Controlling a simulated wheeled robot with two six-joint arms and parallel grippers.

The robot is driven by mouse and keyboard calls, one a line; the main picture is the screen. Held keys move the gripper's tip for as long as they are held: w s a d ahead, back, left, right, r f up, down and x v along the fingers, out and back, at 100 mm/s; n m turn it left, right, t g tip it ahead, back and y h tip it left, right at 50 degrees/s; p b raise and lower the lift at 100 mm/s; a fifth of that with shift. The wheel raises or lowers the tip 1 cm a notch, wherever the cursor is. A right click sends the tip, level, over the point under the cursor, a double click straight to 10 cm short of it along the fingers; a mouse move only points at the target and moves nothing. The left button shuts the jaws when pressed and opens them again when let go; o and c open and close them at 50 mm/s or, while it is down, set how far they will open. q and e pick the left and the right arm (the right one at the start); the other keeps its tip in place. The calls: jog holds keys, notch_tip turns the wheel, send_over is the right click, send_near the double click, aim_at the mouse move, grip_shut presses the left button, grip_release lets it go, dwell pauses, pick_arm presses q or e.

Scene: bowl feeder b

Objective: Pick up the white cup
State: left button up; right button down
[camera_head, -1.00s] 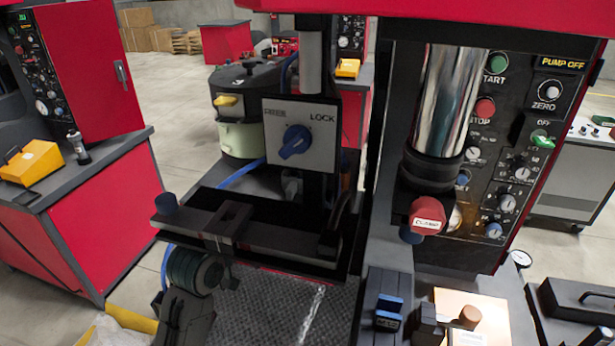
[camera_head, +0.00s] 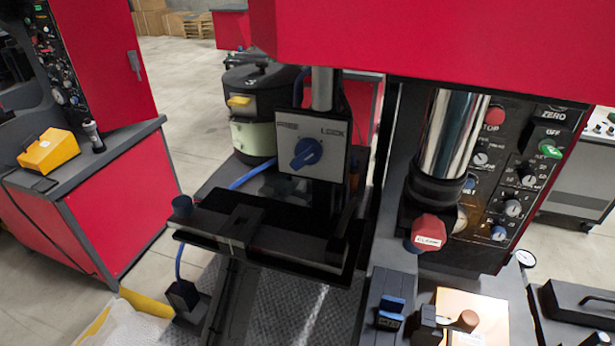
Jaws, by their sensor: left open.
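I cannot make out a white cup in the camera_head view. My left gripper (camera_head: 231,296) appears as dark narrow bars over the patterned metal plate at the lower left, just below the black fixture. It is open, and I see nothing held between its fingers. The black fixture above hides part of it. My right gripper is not in view.
The black fixture (camera_head: 290,245) carries a blue LOCK knob (camera_head: 306,153). A red clamp knob (camera_head: 428,231) sits under a chrome cylinder (camera_head: 452,130). A dark pot with a pale lower body (camera_head: 254,139) stands behind. A red cabinet (camera_head: 120,205) bounds the left.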

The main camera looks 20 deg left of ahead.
pick_arm(q)
jog(key=shift+w+f, duration=0.1)
jog(key=shift+w, duration=0.1)
jog(key=c, duration=0.7)
jog(key=shift+c, duration=0.2)
jog(key=shift+r, duration=0.2)
jog(key=shift+c, duration=0.6)
